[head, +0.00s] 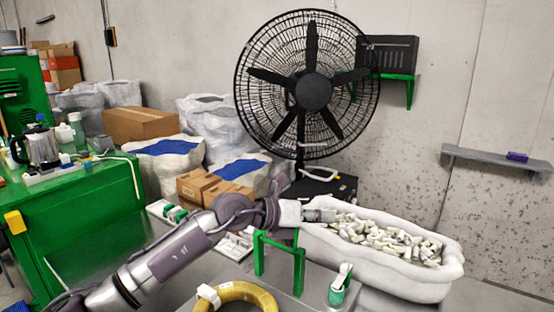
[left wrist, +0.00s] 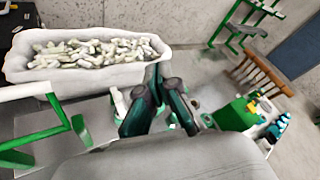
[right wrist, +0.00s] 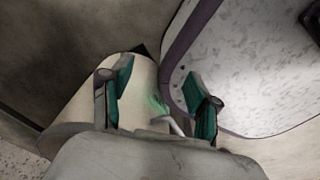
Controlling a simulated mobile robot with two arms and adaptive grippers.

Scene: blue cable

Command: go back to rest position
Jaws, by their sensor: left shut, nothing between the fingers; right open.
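My left gripper (head: 322,215) is at the left rim of a white sack filled with small pale pieces, at the end of my arm reaching in from the left. In the left wrist view my left gripper (left wrist: 160,82) has its dark green fingers together with nothing between them. My right gripper (right wrist: 160,88) shows only in the right wrist view. Its two green fingers stand apart and nothing is held between them. I see no blue cable in any view.
The white sack (head: 340,262) stands right of my left arm. A green frame (head: 300,270), a yellow coil (head: 262,293) and a green holder (head: 338,293) are on the grey table in front. A large black fan (head: 314,91) stands behind. A green cabinet (head: 90,205) is left.

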